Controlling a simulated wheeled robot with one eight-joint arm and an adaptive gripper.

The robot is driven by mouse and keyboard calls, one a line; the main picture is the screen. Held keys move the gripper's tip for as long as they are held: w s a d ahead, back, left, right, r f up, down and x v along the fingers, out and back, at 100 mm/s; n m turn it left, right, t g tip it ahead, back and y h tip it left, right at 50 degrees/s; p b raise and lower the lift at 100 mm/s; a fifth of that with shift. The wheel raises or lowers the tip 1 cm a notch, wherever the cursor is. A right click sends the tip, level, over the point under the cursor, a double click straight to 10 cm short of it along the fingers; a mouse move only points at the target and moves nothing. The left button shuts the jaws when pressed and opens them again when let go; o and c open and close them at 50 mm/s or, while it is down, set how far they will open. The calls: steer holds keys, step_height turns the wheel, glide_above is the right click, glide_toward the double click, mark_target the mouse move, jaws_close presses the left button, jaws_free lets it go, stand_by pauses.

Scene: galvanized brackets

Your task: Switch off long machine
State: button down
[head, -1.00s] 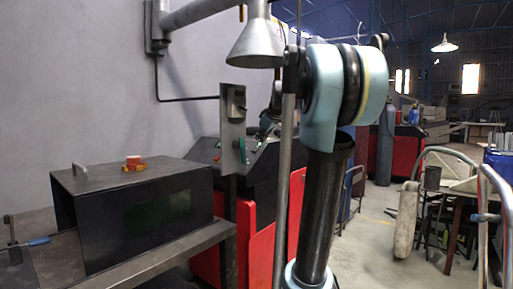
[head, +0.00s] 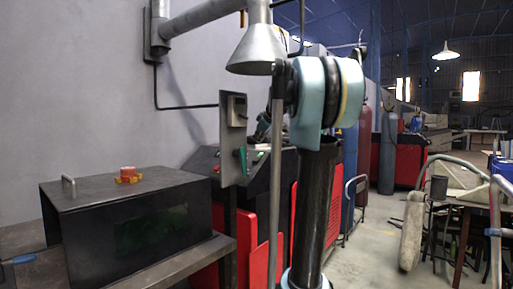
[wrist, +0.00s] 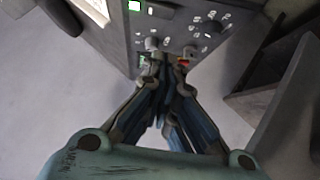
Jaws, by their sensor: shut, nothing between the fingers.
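A long red and black machine (head: 284,199) with a sloped top stands against the wall in the head view; which machine is the long one is not certain. In the head view the gripper is largely hidden behind an upright grey plate.
The upright grey plate (head: 233,138) and a metal extraction hood (head: 257,50) are near my arm. Metal rails and a table (head: 467,205) stand at right; floor between is clear.

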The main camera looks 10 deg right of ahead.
glide_above(257, 158)
steer(key=s+a, duration=0.3)
steer(key=s, duration=0.1)
step_height(257, 158, down, 5)
steer(key=f, duration=0.1)
steer(key=w+d+f, duration=0.1)
steer(key=f, duration=0.1)
steer(key=shift+w+d, duration=0.1)
steer(key=shift+w+d+f, duration=0.15)
steer(key=shift+d+f, duration=0.05)
steer(key=shift+f, duration=0.25)
steer(key=shift+f, duration=0.1)
steer(key=shift+f, duration=0.2)
steer(key=shift+r, duration=0.15)
steer(key=shift+r, duration=0.65)
